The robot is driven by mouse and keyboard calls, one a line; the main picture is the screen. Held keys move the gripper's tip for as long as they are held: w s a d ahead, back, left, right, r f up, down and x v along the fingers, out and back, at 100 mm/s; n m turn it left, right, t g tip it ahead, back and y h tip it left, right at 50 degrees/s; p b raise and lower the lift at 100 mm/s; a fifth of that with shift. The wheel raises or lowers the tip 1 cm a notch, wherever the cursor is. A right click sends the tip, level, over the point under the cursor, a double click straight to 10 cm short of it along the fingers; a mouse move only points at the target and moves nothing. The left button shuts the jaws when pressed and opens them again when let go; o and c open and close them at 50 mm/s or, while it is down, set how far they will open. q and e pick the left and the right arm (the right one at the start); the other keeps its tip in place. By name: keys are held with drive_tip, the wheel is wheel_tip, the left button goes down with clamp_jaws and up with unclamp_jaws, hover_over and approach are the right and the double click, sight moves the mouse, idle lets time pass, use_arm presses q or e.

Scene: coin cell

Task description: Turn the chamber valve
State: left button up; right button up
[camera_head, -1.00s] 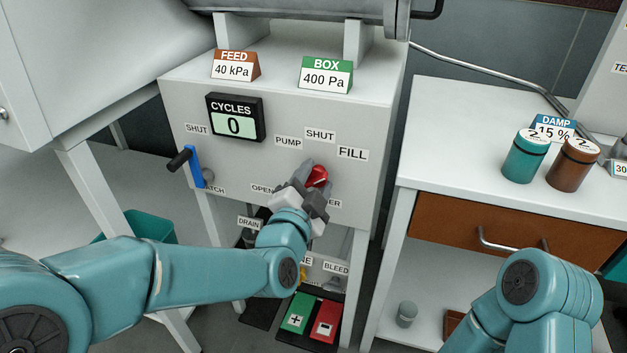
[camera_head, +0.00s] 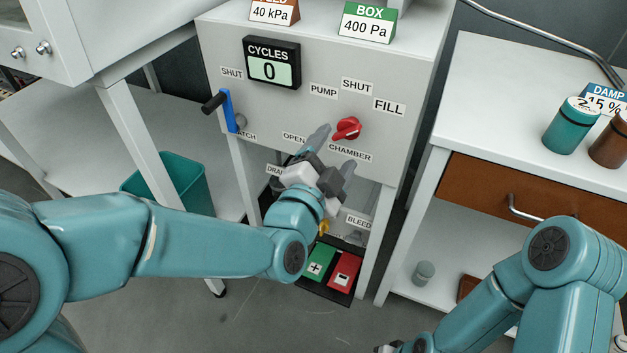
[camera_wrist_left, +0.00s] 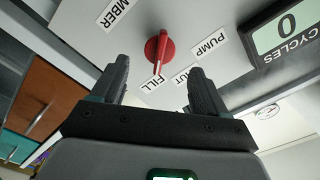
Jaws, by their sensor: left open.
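The chamber valve is a red knob (camera_head: 346,128) on the grey cabinet front, above the CHAMBER label (camera_head: 350,153). PUMP, SHUT and FILL labels fan around its upper side. In the left wrist view the knob (camera_wrist_left: 158,52) has its narrow end toward the FILL label (camera_wrist_left: 154,84). My left gripper (camera_head: 333,152) is open and empty, just below and left of the knob in the head view. In the wrist view its fingers stand apart, with the knob ahead of the gap between them. A small part of my right gripper (camera_head: 388,348) shows at the bottom edge.
A blue lever (camera_head: 226,110) with a black handle is at the cabinet's left. A CYCLES display (camera_head: 271,62) reads 0. Green (camera_head: 318,263) and red (camera_head: 344,270) pedals lie below. A white bench (camera_head: 500,100) with two jars stands at right.

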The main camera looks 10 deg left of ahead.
use_arm(q)
drive_tip(key=b+v, duration=0.5)
drive_tip(key=v, duration=0.5)
drive_tip(key=shift+b, duration=0.3)
